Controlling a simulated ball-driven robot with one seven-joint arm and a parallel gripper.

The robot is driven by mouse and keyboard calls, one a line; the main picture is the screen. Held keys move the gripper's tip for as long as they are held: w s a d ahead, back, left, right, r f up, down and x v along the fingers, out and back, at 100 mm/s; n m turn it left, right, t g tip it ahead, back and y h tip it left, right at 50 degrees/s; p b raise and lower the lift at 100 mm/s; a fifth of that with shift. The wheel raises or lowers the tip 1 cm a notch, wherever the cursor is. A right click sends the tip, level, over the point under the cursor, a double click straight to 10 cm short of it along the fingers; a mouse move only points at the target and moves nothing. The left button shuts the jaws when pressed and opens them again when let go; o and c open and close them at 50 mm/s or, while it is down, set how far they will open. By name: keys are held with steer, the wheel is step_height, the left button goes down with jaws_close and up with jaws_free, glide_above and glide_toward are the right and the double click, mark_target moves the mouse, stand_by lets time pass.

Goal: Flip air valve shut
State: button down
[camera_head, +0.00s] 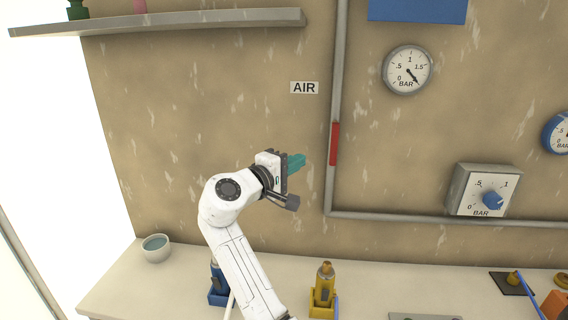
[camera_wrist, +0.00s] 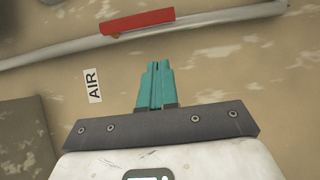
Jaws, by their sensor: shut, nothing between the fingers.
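The air valve's red lever (camera_head: 334,144) lies in line with the vertical grey pipe on the wall, below and right of the AIR label (camera_head: 304,87). In the wrist view the red lever (camera_wrist: 138,22) lies along the pipe, beyond the fingertips. The AIR label (camera_wrist: 93,86) shows left of the fingers there. My gripper (camera_head: 301,161) has teal fingers and is just left of the lever in the head view. The fingers (camera_wrist: 157,66) are together and empty, with a visible gap to the lever in the wrist view. The valve body behind the lever is hidden.
The grey pipe (camera_head: 339,60) turns right along the wall above the bench. A regulator box (camera_head: 483,190) with a blue knob and a round gauge (camera_head: 407,70) are on the right. A bowl (camera_head: 156,248) and a yellow holder (camera_head: 323,292) stand on the bench. A shelf (camera_head: 200,20) is above.

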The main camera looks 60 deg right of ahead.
mark_target(334, 158)
steer(key=s+d+p, duration=0.2)
steer(key=s+d, duration=0.2)
steer(key=d, duration=0.1)
steer(key=shift+s+d+f+n+h, duration=0.15)
steer(key=shift+s+f+n+h, duration=0.05)
steer(key=shift+s+n+h, duration=0.25)
stand_by(0.6)
steer(key=shift+s+d+f+n+h, duration=0.15)
steer(key=shift+s+n+h, duration=0.15)
steer(key=shift+n, duration=0.25)
steer(key=shift+s+d+f+n+h, duration=0.1)
steer(key=shift+s+d+n+h, duration=0.05)
steer(key=shift+s+n, duration=0.3)
steer(key=s+d+r+n+t+h+b, duration=0.2)
steer(key=s+n+t, duration=0.5)
steer(key=n, duration=1)
steer(key=shift+s+d+r+t+h+b, duration=0.35)
steer(key=shift+d+r+t+h, duration=0.25)
steer(key=shift+r+t+h, duration=0.75)
steer(key=shift+r, duration=0.25)
